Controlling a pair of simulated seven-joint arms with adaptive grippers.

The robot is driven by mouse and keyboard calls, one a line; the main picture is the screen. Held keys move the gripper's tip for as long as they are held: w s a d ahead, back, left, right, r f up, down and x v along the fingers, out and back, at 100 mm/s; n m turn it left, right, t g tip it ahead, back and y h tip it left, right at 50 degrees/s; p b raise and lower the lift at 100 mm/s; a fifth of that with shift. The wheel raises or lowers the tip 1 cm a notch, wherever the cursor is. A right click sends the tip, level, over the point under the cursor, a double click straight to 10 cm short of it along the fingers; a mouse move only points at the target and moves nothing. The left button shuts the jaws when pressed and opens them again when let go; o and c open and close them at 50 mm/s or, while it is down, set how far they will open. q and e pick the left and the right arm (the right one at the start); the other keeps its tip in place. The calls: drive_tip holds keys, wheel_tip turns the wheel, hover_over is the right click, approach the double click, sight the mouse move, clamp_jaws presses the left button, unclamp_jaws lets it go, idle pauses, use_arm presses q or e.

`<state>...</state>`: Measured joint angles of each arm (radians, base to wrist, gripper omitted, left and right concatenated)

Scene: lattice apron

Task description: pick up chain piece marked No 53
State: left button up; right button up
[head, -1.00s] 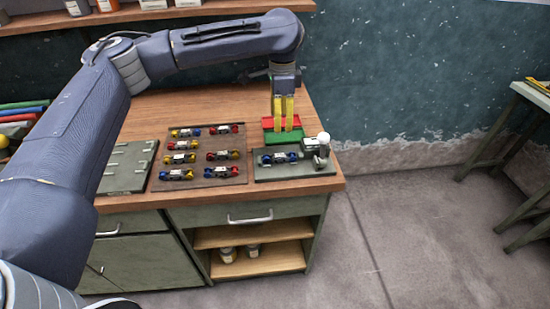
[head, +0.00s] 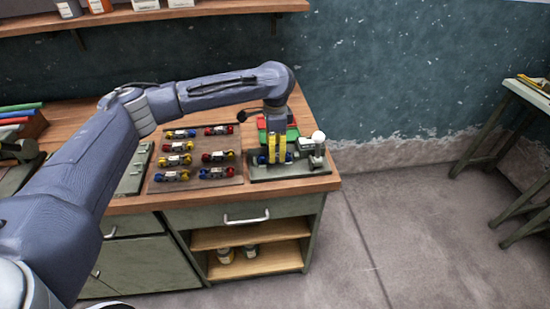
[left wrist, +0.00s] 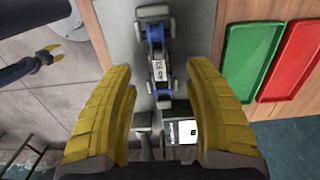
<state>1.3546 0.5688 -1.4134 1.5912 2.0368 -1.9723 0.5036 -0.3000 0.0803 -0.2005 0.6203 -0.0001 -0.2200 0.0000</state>
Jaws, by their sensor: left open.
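A chain piece (left wrist: 158,62) with blue ends and a white label lies in the green-grey fixture (left wrist: 120,40), centred in the left wrist view; the label is upside down and seems to read No 53. In the head view the piece (head: 262,160) is mostly hidden behind the yellow fingers. My left gripper (head: 276,161) is above the fixture, pointing down. It is open and empty, its two fingers (left wrist: 158,115) spread either side of the piece's line. My right gripper (left wrist: 66,54), at the upper left of the left wrist view, appears open, over the floor.
A brown board (head: 208,181) with several red, blue and yellow chain pieces lies left of the fixture. A red tray (left wrist: 292,60) and a green tray (left wrist: 243,62) sit beside the fixture. A white-knobbed device (head: 318,137) stands at the fixture's right end.

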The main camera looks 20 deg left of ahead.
use_arm(q)
drive_tip(key=shift+f, duration=1.55)
drive_tip(key=shift+c, duration=0.5)
clamp_jaws()
